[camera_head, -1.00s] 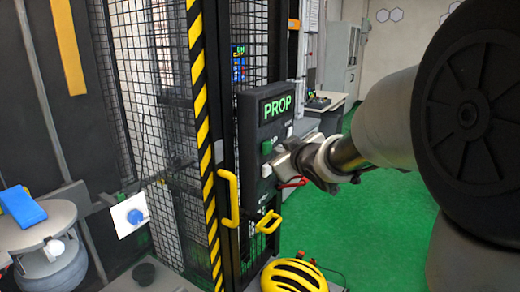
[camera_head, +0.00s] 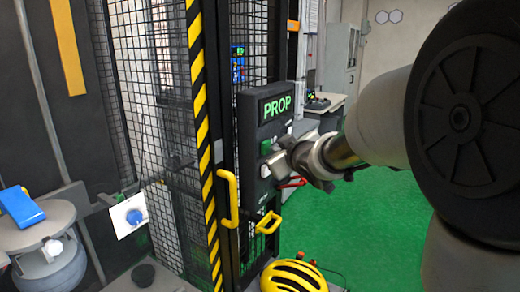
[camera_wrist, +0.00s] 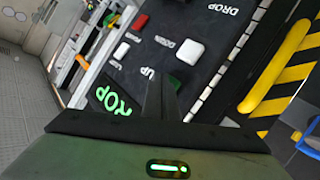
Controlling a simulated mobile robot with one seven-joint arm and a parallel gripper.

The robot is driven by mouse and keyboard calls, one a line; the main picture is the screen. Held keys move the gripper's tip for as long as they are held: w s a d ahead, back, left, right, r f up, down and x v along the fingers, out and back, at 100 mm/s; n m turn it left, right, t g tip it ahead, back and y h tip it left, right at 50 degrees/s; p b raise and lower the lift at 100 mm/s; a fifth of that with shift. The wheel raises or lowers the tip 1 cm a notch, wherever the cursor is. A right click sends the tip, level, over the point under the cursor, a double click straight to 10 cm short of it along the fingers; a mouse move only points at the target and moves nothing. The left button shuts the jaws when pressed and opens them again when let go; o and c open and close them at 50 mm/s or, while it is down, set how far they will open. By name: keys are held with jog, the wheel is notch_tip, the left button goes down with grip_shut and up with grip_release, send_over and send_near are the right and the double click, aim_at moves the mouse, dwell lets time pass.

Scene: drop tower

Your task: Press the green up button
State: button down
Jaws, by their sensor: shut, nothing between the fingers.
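In the wrist view, the green button (camera_wrist: 174,82) is partly hidden behind my gripper (camera_wrist: 163,82), by the "UP" label. The white button (camera_wrist: 190,52) lies beyond it, fully visible. My gripper (camera_head: 281,160) is shut and empty, its fingertips close to the green button. I cannot tell whether they touch it.
A yellow handle (camera_head: 228,198) and a yellow latch (camera_head: 268,223) stick out left of and below the panel. A yellow helmet (camera_head: 293,277) is on the floor below. Black mesh (camera_head: 150,90) fills the cage. Green floor (camera_head: 375,235) is open at the right.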

jog(key=shift+w+a, duration=0.15)
jog(key=shift+a, duration=0.1)
dwell(0.4)
jog(key=shift+d, duration=0.1)
jog(key=shift+s+d+p, duration=0.35)
jog(key=shift+s+d, duration=0.2)
jog(key=shift+d, duration=0.1)
jog(key=shift+s+d+p, duration=0.6)
jog(key=shift+s+d, duration=0.15)
jog(key=shift+d, duration=0.3)
jog(key=shift+s+d+p, duration=0.6)
jog(key=shift+s+d, duration=0.15)
jog(key=shift+d, duration=0.25)
